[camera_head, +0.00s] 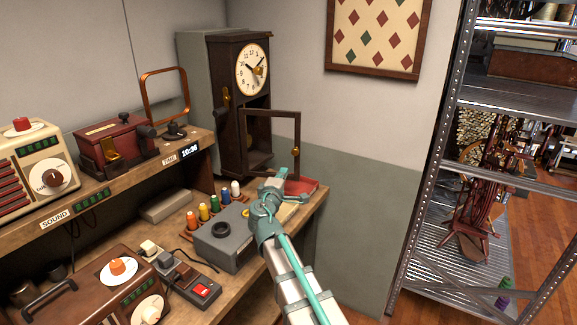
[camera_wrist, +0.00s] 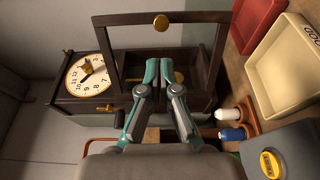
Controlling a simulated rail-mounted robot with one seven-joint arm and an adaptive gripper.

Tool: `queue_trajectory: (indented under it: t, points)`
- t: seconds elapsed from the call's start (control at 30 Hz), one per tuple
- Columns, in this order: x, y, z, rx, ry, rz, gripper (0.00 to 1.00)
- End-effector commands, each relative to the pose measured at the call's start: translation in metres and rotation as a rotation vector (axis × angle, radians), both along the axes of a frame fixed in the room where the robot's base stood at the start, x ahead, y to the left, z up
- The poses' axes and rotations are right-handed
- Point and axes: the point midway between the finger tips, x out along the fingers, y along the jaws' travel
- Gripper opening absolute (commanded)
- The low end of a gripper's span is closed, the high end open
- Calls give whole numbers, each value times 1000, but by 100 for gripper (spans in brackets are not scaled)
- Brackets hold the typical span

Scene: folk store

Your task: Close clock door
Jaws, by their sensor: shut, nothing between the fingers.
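The dark wooden wall clock (camera_head: 228,80) stands at the back, its cream dial (camera_head: 252,69) facing right of the picture's front. Its lower door (camera_head: 298,135), an open rectangular frame with a brass knob (camera_head: 295,151), is swung out to the right. My gripper (camera_head: 279,178) is low in front of the door. In the wrist view my gripper (camera_wrist: 159,68) points into the door frame (camera_wrist: 110,20), with the knob (camera_wrist: 161,22) beyond the fingertips. The clock dial (camera_wrist: 88,75) is at left there. The fingers are shut and hold nothing. Contact with the door cannot be told.
A grey box (camera_head: 220,243) and several coloured thread spools (camera_head: 203,212) sit on the bench below. A red tray (camera_head: 302,187) lies at the bench's right end. A metal shelf rack (camera_head: 437,150) stands right. The space between door and rack is clear.

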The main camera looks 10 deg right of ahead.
Motion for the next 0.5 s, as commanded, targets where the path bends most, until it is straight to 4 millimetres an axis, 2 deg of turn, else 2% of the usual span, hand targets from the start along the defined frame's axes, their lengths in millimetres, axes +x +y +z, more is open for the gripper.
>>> queue_trajectory:
  t: [0.5]
  points:
    - [87, -35, 3, 3, 2, -3, 0]
